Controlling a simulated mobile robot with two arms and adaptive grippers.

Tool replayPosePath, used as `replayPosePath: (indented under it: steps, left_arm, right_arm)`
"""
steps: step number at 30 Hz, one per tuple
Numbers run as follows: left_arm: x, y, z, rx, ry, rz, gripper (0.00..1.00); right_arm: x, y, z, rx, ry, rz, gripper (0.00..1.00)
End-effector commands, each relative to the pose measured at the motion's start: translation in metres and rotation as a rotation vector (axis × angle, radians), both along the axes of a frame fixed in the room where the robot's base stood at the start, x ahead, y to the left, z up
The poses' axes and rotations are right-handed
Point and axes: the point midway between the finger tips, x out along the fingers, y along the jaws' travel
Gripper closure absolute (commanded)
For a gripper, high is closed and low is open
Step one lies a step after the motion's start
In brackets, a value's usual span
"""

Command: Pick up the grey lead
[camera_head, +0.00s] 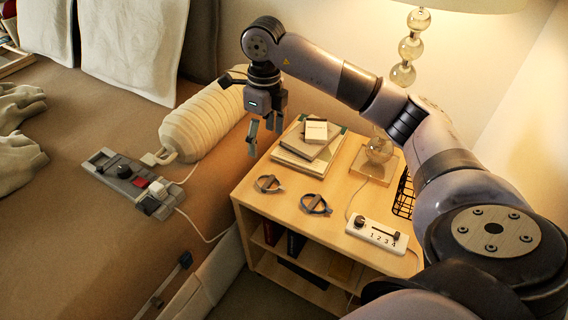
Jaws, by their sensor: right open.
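Two small loop-shaped items lie on the wooden bedside table: a grey loop (268,184) near its left edge and a darker grey loop (315,205) to the right of it. Either may be the coiled grey lead; I cannot tell which. My right gripper (265,138) points down with its fingers apart and empty. It hangs above the table's back left corner area, behind the grey loop in the picture and apart from both loops. My left gripper is not in view.
The bedside table (288,212) carries stacked books (295,157), a glass-ball lamp (403,58) and a white numbered strip (377,237). On the bed lie a grey control panel (126,173), a ribbed cream bolster (203,122) and pale hand-shaped objects (18,158).

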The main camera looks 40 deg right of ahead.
Motion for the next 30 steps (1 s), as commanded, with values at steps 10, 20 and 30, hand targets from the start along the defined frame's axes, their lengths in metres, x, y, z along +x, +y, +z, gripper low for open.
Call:
replayPosePath:
  steps: [10,20,30]
  left_arm:
    - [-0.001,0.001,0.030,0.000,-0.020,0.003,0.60]
    - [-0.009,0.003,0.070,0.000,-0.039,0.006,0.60]
    - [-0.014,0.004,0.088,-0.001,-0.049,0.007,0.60]
  right_arm:
    - [-0.003,-0.013,-0.051,-0.043,0.019,-0.019,0.27]
    - [-0.002,-0.012,-0.111,-0.041,0.017,-0.017,0.27]
    - [-0.001,-0.013,-0.134,-0.040,0.017,-0.018,0.27]
